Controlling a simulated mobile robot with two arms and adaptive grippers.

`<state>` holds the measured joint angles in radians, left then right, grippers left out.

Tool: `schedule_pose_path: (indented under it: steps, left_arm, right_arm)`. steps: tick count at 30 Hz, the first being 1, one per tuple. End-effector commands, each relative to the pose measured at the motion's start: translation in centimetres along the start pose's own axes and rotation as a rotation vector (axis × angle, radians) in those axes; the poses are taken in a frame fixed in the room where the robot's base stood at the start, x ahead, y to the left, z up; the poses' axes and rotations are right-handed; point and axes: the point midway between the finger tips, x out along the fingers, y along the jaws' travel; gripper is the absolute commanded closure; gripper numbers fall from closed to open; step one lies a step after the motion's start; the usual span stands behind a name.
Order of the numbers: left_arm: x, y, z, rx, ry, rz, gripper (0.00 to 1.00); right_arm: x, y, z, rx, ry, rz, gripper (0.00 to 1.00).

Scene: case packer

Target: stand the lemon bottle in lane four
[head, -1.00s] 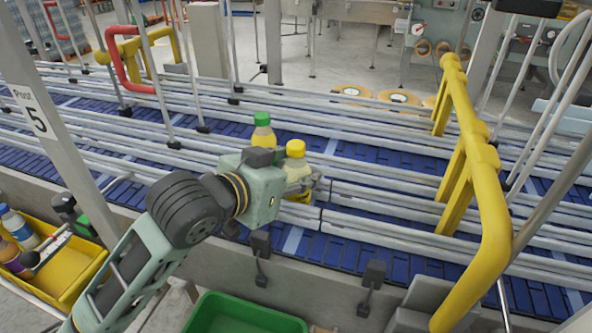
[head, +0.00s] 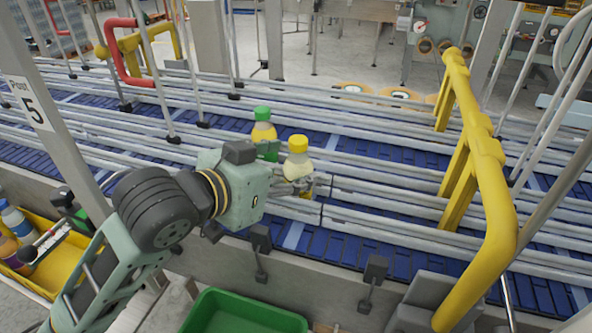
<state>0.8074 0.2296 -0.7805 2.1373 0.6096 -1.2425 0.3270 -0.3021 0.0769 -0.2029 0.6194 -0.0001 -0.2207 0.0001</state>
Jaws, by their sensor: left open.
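A bottle with a yellow cap and pale yellow body, which looks like the lemon bottle (head: 298,163), stands upright among the conveyor rails in the head view. Its lower part is partly hidden by fingers and rails. My left gripper (head: 303,187) is open, with its fingers at the bottle's lower body; whether they touch it I cannot tell. No lane numbers are readable on the lanes (head: 390,157). My right gripper is not in view.
Long metal rails (head: 400,222) divide the blue conveyor. A thick yellow guard rail (head: 487,190) stands at the right. A post with a "5" sign (head: 34,103) is at the left. A yellow crate of bottles (head: 22,287) and a green bin (head: 245,315) sit in front.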

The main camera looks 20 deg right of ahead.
Motion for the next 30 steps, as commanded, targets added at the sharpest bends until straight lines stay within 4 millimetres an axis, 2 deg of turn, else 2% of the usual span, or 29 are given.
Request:
schedule_pose_path:
  steps: [1,6,12,18,30]
  left_arm:
    - [-1.1,-0.1,0.2,0.004,0.004,-0.002,0.40]
    - [-4.8,-0.1,0.1,0.004,0.004,-0.003,0.40]
    - [-7.6,-0.1,0.0,0.002,0.002,-0.001,0.40]
    - [-8.4,-0.1,0.0,0.000,0.000,-0.001,0.40]
    - [-8.3,0.0,0.0,0.000,0.000,0.000,0.40]
  right_arm:
    - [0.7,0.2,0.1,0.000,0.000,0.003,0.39]
    - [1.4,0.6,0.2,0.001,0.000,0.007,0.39]
    - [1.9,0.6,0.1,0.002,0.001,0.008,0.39]
    - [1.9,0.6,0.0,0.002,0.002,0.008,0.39]
    - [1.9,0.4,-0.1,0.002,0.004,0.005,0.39]
